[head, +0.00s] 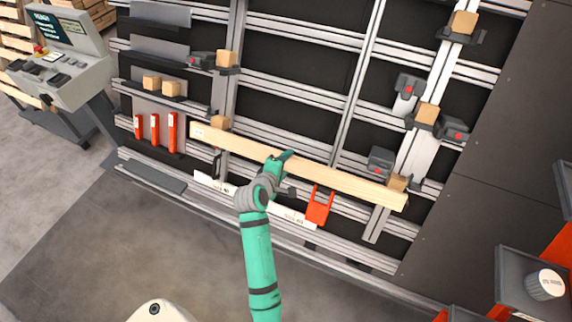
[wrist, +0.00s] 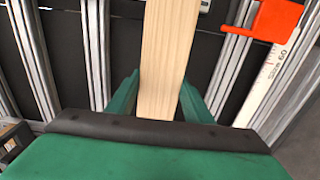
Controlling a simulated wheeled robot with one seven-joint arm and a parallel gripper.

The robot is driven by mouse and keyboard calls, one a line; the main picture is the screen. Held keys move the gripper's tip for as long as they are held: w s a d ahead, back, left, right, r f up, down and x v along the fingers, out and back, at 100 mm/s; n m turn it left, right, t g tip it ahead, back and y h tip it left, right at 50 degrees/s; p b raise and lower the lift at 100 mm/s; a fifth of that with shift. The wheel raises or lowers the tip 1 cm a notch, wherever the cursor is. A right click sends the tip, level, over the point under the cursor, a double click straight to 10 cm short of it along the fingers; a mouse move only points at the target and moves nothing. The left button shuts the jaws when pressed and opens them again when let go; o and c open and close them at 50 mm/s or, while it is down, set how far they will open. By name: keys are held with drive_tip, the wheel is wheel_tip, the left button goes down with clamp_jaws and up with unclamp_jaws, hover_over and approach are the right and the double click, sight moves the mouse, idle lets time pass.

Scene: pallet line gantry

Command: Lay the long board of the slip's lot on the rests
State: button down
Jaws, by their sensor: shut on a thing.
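A long pale wooden board (head: 330,178) slants across the front of the gantry in the head view, its left end higher in the picture. A small label with unreadable print shows near its left end. My gripper (head: 280,160) is shut on the board near its middle. In the wrist view, the board (wrist: 168,50) runs between the two green fingers of my gripper (wrist: 160,98). Small wooden blocks stand close to the board's ends, one at the left (head: 219,122) and one at the right (head: 398,182). I cannot tell whether the board touches them. I cannot make out the slip.
An orange bracket (head: 319,206) sits just below the board. Dark clamps with red dots, one of them here (head: 381,161), sit on the right-hand uprights. A console (head: 62,55) stands at the upper left. A grey tray (head: 511,282) with a white cup is at lower right.

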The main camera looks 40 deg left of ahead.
drive_tip(key=shift+d+x, duration=0.25)
drive_tip(key=shift+x, duration=1)
drive_tip(key=x, duration=0.7)
drive_tip(key=shift+w, duration=0.35)
idle(0.5)
drive_tip(key=shift+s+f, duration=0.15)
drive_tip(key=shift+f, duration=0.15)
idle(0.6)
drive_tip(key=c, duration=0.8)
unclamp_jaws()
drive_tip(key=shift+f, duration=0.15)
drive_tip(key=shift+s, duration=0.1)
